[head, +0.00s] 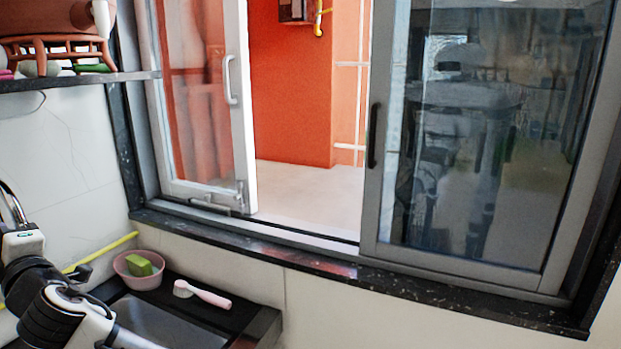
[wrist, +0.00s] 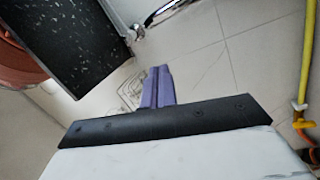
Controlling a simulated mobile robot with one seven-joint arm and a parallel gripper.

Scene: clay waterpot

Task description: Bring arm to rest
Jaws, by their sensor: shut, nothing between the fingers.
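My gripper (wrist: 158,78) shows in the wrist view as two purple fingers close together. It is shut and empty, with white wall tiles behind the fingertips. In the head view my arm fills the lower left corner, in front of the sink area, and the gripper itself cannot be made out there.
A dark shelf (head: 90,79) at upper left, also in the wrist view (wrist: 68,40), bears a clay pot (head: 55,17). Below are a pink bowl (head: 124,273) with a green sponge (head: 139,265), a pink brush (head: 208,296) and a yellow hose (wrist: 303,70). A tap (wrist: 160,12) shows.

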